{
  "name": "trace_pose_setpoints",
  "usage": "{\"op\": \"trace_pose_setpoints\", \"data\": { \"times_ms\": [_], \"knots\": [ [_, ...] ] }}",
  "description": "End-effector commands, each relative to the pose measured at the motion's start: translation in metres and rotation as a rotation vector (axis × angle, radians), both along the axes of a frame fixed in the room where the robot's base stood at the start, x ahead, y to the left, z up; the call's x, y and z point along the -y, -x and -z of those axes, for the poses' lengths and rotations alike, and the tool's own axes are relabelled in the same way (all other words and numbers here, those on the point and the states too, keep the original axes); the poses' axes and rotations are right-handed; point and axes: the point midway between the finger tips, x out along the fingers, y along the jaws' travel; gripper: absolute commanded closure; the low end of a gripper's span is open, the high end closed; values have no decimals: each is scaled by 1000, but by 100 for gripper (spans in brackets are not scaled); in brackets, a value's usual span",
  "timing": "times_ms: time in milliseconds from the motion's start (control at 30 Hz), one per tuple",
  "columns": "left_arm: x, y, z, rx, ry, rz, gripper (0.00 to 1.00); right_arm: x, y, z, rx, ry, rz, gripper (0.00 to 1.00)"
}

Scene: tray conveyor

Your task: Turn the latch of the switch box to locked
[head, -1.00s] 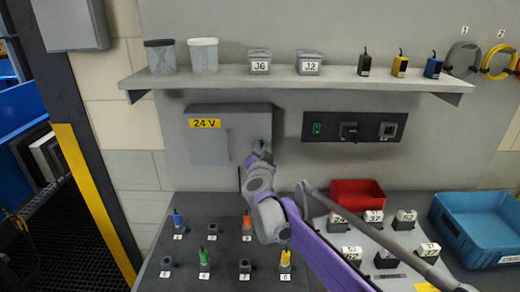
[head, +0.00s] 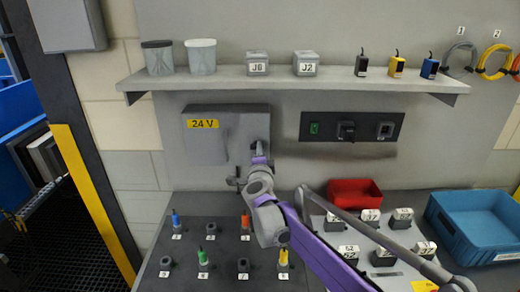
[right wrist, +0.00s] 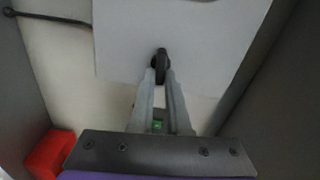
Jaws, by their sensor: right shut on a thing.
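The switch box (head: 212,147) is a grey box with a yellow "24 V" label, fixed to the back wall below the shelf; its front also shows in the right wrist view (right wrist: 130,35). My right gripper (head: 259,150) is at the right side of the box front. In the right wrist view its two grey fingers are shut on the black latch (right wrist: 162,60), which stands roughly upright in that picture. In the head view the gripper mostly hides the latch. My left gripper is not in view.
A black switch panel (head: 352,127) is right of the box. The shelf (head: 300,79) above holds cups, labelled boxes and small coloured blocks. Below are pegs on a dark bench (head: 190,235), a red bin (head: 355,188) and a blue crate (head: 478,225).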

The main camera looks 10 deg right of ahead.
Motion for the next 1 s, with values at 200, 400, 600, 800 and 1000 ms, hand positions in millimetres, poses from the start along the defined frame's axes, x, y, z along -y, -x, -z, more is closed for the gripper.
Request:
{"op": "trace_pose_setpoints", "data": {
  "times_ms": [200, 400, 600, 800, 1000],
  "knots": [
    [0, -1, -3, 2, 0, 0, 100, 0, 0, 0, 18, -81, 1, 100],
    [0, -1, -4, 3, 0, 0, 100, 0, 0, 1, 23, -112, 1, 100],
    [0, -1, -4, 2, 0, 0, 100, 0, 0, 1, 24, -119, 1, 100],
    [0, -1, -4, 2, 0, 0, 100, 0, 0, 1, 24, -118, 1, 100],
    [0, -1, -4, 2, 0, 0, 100, 0, 0, 1, 24, -117, 0, 55]
  ]
}}
